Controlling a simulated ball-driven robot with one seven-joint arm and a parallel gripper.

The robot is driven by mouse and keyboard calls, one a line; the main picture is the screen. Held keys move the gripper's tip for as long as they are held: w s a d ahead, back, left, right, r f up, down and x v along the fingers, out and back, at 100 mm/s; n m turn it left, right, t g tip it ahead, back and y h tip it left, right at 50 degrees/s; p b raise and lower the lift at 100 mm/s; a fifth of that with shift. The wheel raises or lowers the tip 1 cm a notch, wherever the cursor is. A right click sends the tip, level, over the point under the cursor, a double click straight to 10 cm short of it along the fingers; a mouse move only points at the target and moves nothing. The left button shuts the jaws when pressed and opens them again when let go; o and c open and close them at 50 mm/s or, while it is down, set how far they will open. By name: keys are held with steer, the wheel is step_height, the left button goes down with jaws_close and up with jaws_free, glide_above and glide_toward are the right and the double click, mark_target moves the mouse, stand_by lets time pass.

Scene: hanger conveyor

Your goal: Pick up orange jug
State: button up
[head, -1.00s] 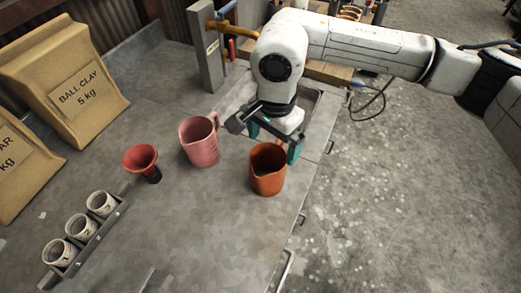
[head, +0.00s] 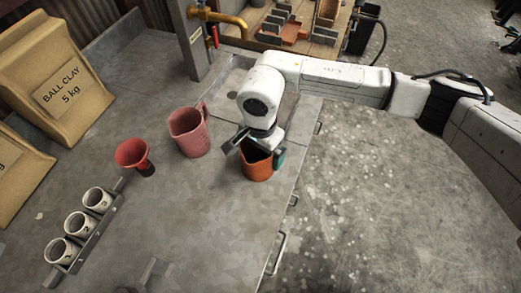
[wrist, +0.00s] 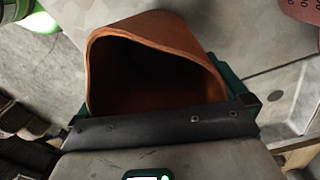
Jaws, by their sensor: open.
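The orange jug (head: 257,168) stands upright on the grey worktop near its right edge. My gripper (head: 257,150) is open and low over the jug, with a finger on either side of its upper part. The nearer finger hides part of the rim in the head view. In the wrist view the mouth of the orange jug (wrist: 155,62) fills the middle, and green finger parts show at its left and right. I cannot tell whether the fingers touch the jug.
A pink jug (head: 189,134) stands just left of the orange one. A red funnel (head: 132,153) and a rack of numbered white cups (head: 80,222) are further left. Clay bags (head: 72,88) stand at the back left. A post with a brass tap (head: 225,20) rises behind.

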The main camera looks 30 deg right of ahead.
steer(key=c, duration=0.7)
steer(key=shift+r, duration=0.1)
